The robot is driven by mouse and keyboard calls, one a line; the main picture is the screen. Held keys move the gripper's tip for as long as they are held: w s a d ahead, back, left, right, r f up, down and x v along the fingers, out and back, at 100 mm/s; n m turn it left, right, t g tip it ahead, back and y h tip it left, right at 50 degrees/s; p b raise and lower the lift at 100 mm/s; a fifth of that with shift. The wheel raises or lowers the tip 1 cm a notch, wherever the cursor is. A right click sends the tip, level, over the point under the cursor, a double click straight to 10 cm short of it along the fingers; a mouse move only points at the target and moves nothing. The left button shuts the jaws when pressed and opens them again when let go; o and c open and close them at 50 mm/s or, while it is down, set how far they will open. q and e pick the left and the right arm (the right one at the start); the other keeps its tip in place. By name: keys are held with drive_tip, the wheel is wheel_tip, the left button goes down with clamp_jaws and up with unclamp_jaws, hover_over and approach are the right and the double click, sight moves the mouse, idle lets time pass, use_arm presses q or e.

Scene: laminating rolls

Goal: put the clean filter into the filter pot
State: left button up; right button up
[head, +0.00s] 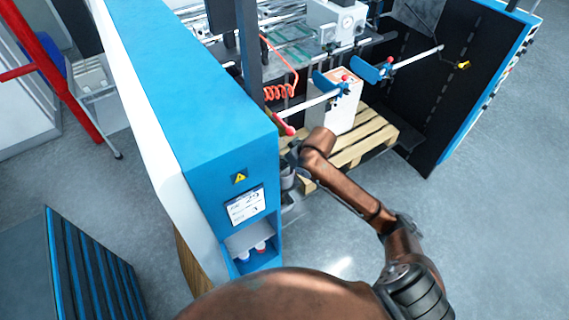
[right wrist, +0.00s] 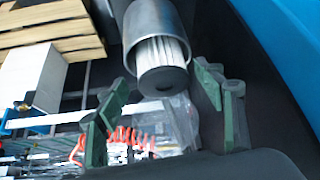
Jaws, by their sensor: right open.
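The filter pot (right wrist: 158,25) is a grey metal cylinder at the top of the right wrist view, its open mouth facing my gripper. A white pleated filter (right wrist: 161,52) with a dark round end cap sits partly inside it, the cap sticking out past the rim. My right gripper (right wrist: 166,92) is open, its green fingers on either side of the cap and apart from it. In the head view my right gripper (head: 293,158) is at the blue machine's side, above the pot (head: 287,180), which is partly hidden. My left gripper is not in view.
The blue machine housing (head: 205,85) stands close to the left of my right arm. A wooden pallet (head: 355,140) bears a white box (head: 338,105) beyond the arm. Rods with blue clamps (head: 368,70) reach out above it. The floor at right is clear.

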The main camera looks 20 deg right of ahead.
drive_tip(key=b+v, duration=0.2)
drive_tip(key=v, duration=0.9)
drive_tip(key=shift+a, duration=0.15)
